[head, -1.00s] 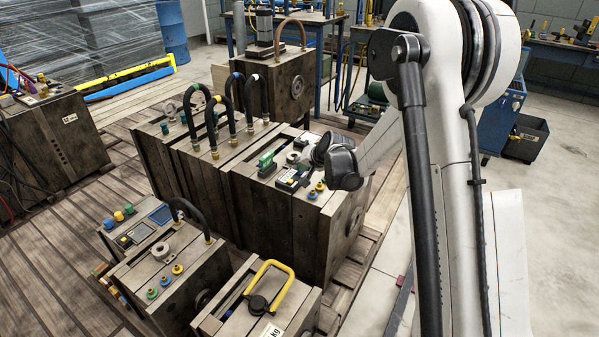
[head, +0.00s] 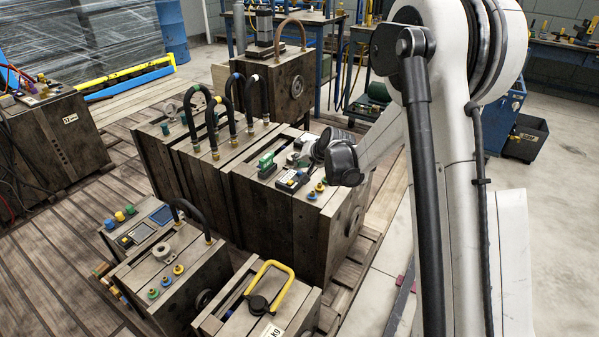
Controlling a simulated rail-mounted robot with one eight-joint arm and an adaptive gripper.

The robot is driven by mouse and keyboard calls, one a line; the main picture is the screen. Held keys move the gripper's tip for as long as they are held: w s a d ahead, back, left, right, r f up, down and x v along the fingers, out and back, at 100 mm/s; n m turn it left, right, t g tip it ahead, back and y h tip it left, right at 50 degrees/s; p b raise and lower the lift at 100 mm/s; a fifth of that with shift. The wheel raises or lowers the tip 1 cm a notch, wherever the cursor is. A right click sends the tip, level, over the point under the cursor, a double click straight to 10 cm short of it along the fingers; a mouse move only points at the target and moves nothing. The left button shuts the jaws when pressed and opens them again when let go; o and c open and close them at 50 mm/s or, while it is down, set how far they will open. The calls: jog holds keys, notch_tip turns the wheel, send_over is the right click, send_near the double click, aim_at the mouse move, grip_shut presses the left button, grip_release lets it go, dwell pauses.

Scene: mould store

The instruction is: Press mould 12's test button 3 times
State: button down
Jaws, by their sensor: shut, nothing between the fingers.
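A large wooden-sided mould block (head: 265,215) stands in the middle of the head view, with a small black control box (head: 292,180) on its top. Coloured knobs or buttons (head: 317,189) sit beside the box. I cannot read a number 12 on any block, and I cannot tell which part is its test button. My gripper (head: 301,158) is shut and empty, low over the block's top just behind the control box. Its fingertips are small and partly hidden by the wrist, so I cannot tell whether they touch anything.
Black arched hoses (head: 228,110) rise left of the gripper, and a green connector (head: 266,165) stands near it. A smaller block with a yellow handle (head: 270,287) is in front. Another block with a number label (head: 71,119) stands at the left.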

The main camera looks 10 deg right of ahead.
aim_at(300, 172)
jog(key=shift+r, duration=0.1)
jog(key=shift+r+p, duration=1.45)
jog(key=shift+r, duration=1)
jog(key=shift+a, duration=0.1)
